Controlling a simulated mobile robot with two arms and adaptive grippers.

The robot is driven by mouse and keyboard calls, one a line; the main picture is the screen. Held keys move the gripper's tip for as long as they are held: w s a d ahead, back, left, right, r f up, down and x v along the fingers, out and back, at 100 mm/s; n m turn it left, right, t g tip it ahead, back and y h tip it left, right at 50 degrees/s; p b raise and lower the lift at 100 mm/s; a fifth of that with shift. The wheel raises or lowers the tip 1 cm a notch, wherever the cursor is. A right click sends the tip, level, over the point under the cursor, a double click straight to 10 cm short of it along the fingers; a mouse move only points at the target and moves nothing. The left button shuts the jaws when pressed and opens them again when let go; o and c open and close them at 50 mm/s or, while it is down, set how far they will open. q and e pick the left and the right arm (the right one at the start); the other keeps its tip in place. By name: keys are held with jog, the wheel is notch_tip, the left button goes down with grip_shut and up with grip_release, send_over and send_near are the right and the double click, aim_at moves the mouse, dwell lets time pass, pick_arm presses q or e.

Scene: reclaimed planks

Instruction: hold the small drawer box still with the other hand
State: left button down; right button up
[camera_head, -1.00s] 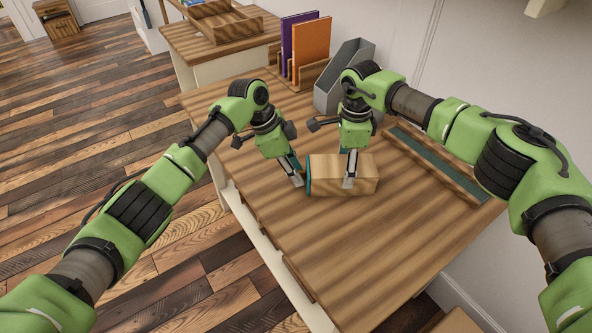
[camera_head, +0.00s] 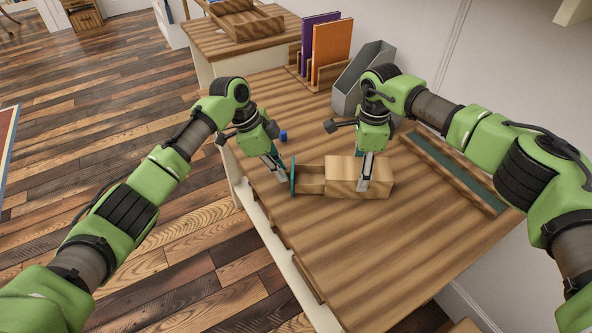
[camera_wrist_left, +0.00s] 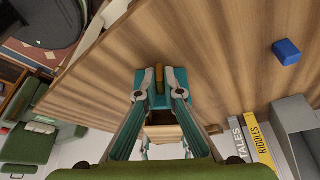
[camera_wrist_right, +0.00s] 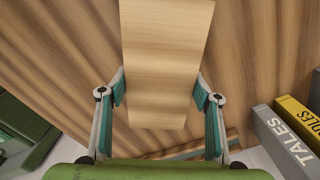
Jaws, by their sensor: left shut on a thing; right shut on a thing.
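The small drawer box (camera_head: 345,174) is a wooden block lying on the desk, and it also shows in the right wrist view (camera_wrist_right: 165,50). Its drawer (camera_head: 311,180), with a teal front (camera_head: 293,177), stands out of the box's left end. My left gripper (camera_head: 284,178) is shut on the drawer's small brown handle (camera_wrist_left: 159,72) at the teal front. My right gripper (camera_head: 364,186) is shut across the box body from above, one finger on each side. The far finger is hidden by the box in the head view.
A small blue block (camera_head: 283,135) lies on the desk behind my left gripper. A grey file holder (camera_head: 362,80), purple book (camera_head: 318,40) and orange book (camera_head: 332,52) stand at the back. A long teal-lined tray (camera_head: 455,172) lies at right. The desk's front (camera_head: 350,260) is clear.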

jog(key=shift+d, duration=0.15)
pick_arm(q)
jog(key=c, duration=2.2)
grip_release()
jog(key=shift+o, duration=0.2)
jog(key=v, duration=1.2)
jog(key=shift+d+r, duration=0.1)
pick_arm(e)
jog(key=o, duration=1.7)
